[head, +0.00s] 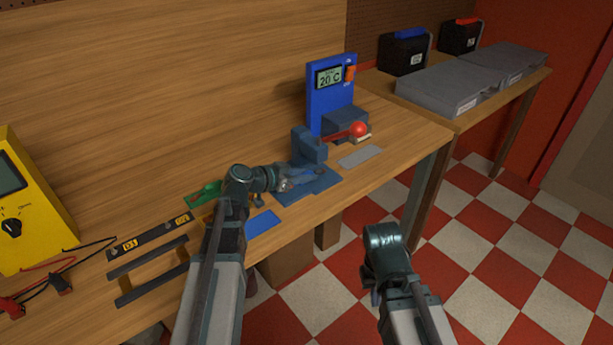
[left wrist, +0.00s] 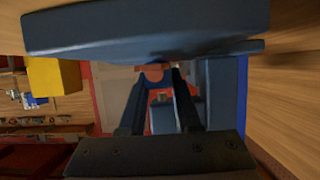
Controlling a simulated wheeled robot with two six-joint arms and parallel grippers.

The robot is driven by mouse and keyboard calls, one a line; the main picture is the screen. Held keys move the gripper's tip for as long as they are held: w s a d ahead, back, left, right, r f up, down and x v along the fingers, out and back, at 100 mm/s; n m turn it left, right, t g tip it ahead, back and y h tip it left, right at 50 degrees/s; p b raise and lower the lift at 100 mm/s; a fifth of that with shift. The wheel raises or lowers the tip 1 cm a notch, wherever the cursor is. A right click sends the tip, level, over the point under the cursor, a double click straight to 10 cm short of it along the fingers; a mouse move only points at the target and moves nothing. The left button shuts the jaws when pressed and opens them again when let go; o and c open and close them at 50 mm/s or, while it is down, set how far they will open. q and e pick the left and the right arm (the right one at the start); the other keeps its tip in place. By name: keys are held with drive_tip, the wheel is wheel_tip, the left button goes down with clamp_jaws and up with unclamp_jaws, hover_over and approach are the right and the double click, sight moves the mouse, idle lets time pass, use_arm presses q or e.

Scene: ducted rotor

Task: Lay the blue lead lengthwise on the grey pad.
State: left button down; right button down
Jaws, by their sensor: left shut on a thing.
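The grey pad (head: 360,156) lies flat and bare near the right end of the bench. My left gripper (head: 298,181) is low over the bench, beside a blue-grey stand (head: 309,146) and its base. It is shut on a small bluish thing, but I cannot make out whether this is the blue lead. In the left wrist view my fingers (left wrist: 156,85) come close together, and a large blue-grey part (left wrist: 145,32) hides much of the top. My right gripper (head: 371,285) hangs over the floor, and its fingers are mostly hidden.
A blue instrument (head: 331,93) with a red ball (head: 358,129) stands behind the grey pad. The bench's front edge is close.

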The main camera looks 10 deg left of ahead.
use_arm(q)
drive_tip(key=shift+s+a+r, duration=0.1)
drive_tip(key=shift+s+a, duration=0.05)
drive_tip(key=shift+a, duration=0.05)
drive_tip(key=shift+d+f, duration=0.1)
drive_tip(key=shift+f, duration=0.1)
drive_tip(key=c, duration=0.6)
unclamp_jaws()
drive_tip(key=p+v, duration=0.1)
drive_tip(key=v, duration=0.1)
drive_tip(key=r+p+v, duration=0.1)
drive_tip(key=v, duration=0.1)
drive_tip(key=p+v, duration=0.1)
drive_tip(key=v, duration=0.1)
drive_tip(key=shift+w+a+r, duration=0.2)
drive_tip(key=shift+w+r, duration=0.05)
drive_tip(key=shift+r, duration=0.05)
drive_tip(key=p+v, duration=0.2)
drive_tip(key=v, duration=0.4)
drive_tip(key=shift+f, duration=0.2)
drive_tip(key=shift+o, duration=0.2)
drive_tip(key=shift+p+v, duration=0.45)
drive_tip(key=shift+v, duration=0.35)
